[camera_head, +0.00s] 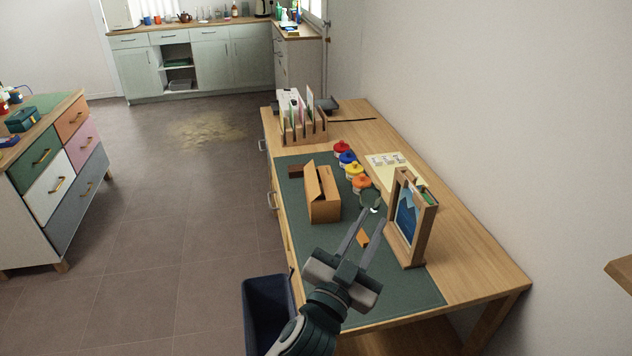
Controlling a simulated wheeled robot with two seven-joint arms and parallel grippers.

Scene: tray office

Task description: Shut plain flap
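A small wooden box (325,209) stands on the dark green desk mat. A plain wooden flap (312,181) on its left side stands up at a steep tilt, so the box is open. My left gripper (372,213) is to the right of the box and nearer to me, over the mat. Its two fingers are apart with nothing visibly between them, and they point away toward the back of the desk. I cannot tell its exact height above the mat. My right gripper is not in view.
A picture frame (408,220) stands right of my gripper. A small orange block (362,239) lies near my fingers. A wooden rack (303,127) stands at the back. A dark bin (266,305) is beside the desk.

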